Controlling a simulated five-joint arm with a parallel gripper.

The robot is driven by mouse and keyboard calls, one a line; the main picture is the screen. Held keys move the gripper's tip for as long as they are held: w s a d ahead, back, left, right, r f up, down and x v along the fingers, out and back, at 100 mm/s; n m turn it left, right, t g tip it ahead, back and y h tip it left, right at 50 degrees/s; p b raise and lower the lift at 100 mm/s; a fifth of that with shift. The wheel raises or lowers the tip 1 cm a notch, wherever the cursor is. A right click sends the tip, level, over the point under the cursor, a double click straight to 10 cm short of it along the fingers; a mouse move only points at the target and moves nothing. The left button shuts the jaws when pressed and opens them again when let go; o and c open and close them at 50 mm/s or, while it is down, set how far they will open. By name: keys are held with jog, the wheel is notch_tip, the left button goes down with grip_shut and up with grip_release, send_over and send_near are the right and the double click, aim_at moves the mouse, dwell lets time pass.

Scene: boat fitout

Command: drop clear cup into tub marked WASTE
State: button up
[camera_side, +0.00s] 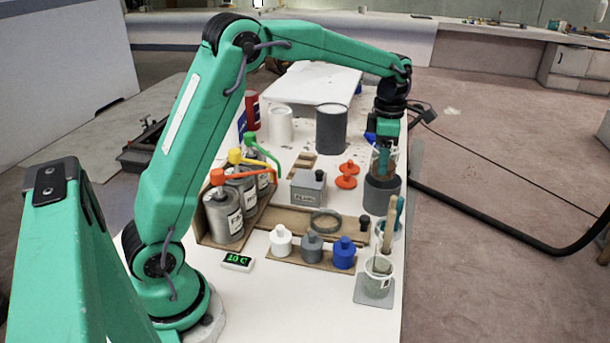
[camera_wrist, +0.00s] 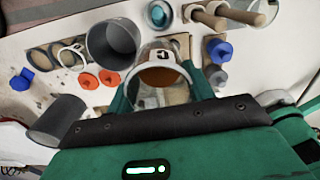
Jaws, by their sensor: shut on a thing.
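The clear cup (camera_side: 382,161) is between the jaws of my gripper (camera_side: 388,150) at the right side of the bench. In the wrist view the clear cup (camera_wrist: 163,72) sits between my green fingers, with an orange-brown patch showing inside it. My gripper is shut on the cup. In the side view, a dark grey tub (camera_side: 382,195) stands just below the cup, and the cup is above its rim. In the wrist view, an open grey tub (camera_wrist: 113,42) lies up and left of the cup. I cannot read a WASTE mark on any tub.
A large grey tub (camera_side: 331,130) and a white tub (camera_side: 280,124) stand farther back. A clear pot (camera_side: 378,278) with a stick stands nearer the front. Orange-red caps (camera_side: 346,175), a grey box (camera_side: 308,186) and several metal cans are left of the cup.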

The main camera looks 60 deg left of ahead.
jog(key=w+a+r, duration=0.1)
jog(key=w+a, duration=0.3)
jog(key=w, duration=0.3)
jog(key=shift+a+r, duration=0.2)
jog(key=shift+a, duration=0.1)
notch_tip(320, 180, down, 6)
dwell(0.8)
jog(key=o, duration=1.1)
notch_tip(320, 180, up, 8)
